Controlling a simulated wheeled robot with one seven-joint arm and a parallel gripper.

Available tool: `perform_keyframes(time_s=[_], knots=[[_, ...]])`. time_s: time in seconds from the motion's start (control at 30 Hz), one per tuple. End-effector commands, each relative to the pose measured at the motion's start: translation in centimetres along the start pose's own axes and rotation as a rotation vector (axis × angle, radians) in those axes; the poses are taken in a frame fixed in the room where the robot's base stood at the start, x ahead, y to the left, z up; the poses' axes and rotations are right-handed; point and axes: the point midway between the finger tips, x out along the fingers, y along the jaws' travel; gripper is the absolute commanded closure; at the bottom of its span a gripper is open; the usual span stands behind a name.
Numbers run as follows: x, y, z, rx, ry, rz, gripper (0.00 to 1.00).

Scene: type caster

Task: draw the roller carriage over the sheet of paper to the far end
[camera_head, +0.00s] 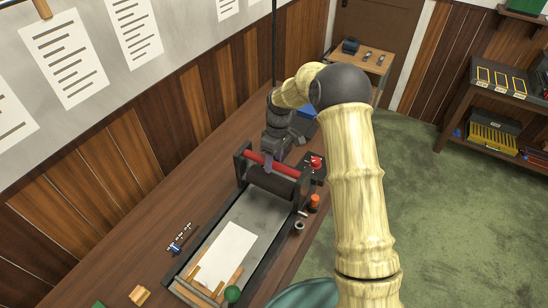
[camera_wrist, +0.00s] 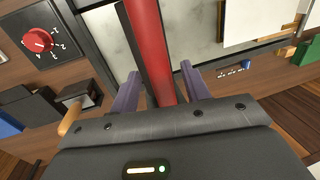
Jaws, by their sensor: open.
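The roller carriage has dark side plates, a dark roller (camera_head: 272,182) and a red bar (camera_head: 285,168). It stands across the upper end of the long grey press bed (camera_head: 265,212). The white sheet of paper (camera_head: 228,250) lies flat on the bed, toward the lower end of the picture and apart from the roller. It shows at the top right of the wrist view (camera_wrist: 255,20). My gripper (camera_wrist: 159,72) is open, with one purple finger on each side of the red bar (camera_wrist: 150,45). Whether either finger touches the bar, I cannot tell.
A red dial (camera_wrist: 38,41) on a dark box sits beside the carriage. Wooden strips and a green ball (camera_head: 232,294) are at the bed's lower end.

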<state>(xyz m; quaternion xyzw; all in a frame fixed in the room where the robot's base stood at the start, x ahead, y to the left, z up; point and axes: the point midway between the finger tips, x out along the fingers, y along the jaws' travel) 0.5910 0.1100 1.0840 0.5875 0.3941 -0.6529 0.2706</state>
Motion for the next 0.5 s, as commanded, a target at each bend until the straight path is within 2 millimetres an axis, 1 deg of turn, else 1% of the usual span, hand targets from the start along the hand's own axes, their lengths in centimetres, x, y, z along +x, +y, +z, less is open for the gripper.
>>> perform_keyframes(time_s=[0.27, 0.3, 0.37, 0.4, 0.47, 0.5], knots=[[0.18, 0.02, -0.02, 0.0, 0.0, 0.001, 0.53], [0.17, 0.02, -0.01, 0.0, 0.0, 0.001, 0.61], [0.16, 0.02, -0.02, 0.0, 0.0, 0.001, 0.73], [0.15, 0.02, -0.02, 0.0, 0.0, 0.001, 0.81], [0.15, 0.02, -0.02, 0.0, 0.0, 0.001, 0.93], [0.14, 0.02, -0.02, 0.0, 0.0, 0.001, 1.0]])
